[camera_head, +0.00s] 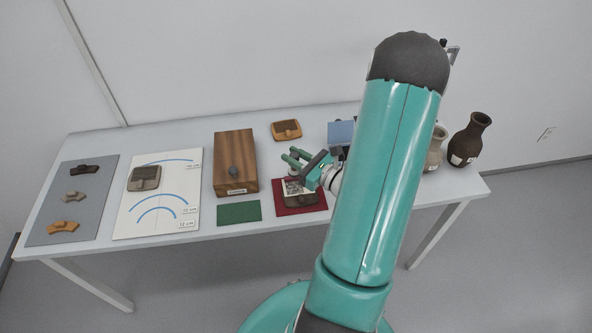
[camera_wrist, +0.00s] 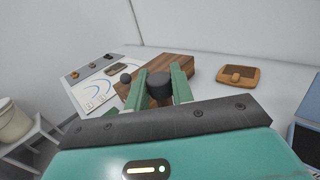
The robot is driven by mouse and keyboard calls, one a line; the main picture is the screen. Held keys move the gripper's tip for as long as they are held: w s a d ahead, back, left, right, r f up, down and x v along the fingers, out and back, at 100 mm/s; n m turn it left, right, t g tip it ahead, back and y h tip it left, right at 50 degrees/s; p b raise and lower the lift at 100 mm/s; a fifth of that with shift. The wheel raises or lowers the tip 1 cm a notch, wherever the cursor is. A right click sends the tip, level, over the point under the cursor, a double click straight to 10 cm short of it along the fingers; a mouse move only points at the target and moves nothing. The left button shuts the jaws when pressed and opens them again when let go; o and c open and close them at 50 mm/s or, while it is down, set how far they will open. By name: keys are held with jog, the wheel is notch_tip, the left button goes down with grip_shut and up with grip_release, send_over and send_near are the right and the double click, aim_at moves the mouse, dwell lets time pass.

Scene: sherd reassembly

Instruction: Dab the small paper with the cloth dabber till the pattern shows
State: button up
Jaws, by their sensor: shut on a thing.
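My gripper (camera_head: 295,158) is over the red mat (camera_head: 318,208). In the wrist view its two green fingers (camera_wrist: 158,88) are shut on a dark, round-topped thing, which looks like the cloth dabber (camera_wrist: 158,80). The small paper (camera_head: 296,187) lies on the mat, over a brown sherd (camera_head: 301,201). It has a pale border and a grey, darkened middle; the marks are too small to read clearly. The held thing's lower end is just above or on the paper; I cannot tell if they touch.
A wooden block (camera_head: 228,150) with a dark grey knob (camera_head: 235,171) stands left of the mat. An orange-brown piece (camera_head: 286,130) lies behind; vases (camera_head: 468,140) stand right.

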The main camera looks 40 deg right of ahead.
jog(key=shift+s+d+f, duration=0.35)
jog(key=shift+d+f, duration=0.2)
jog(key=shift+f, duration=0.45)
jog(key=shift+s+d+f, duration=0.35)
jog(key=shift+d+f, duration=0.15)
jog(key=shift+f, duration=0.45)
jog(key=shift+s+d+f, duration=0.35)
jog(key=shift+d+f, duration=0.2)
jog(key=shift+f, duration=0.45)
jog(key=shift+f, duration=0.55)
jog(key=shift+r, duration=0.15)
notch_tip(320, 180, up, 7)
dwell(0.7)
jog(key=shift+s, duration=0.1)
dwell(0.5)
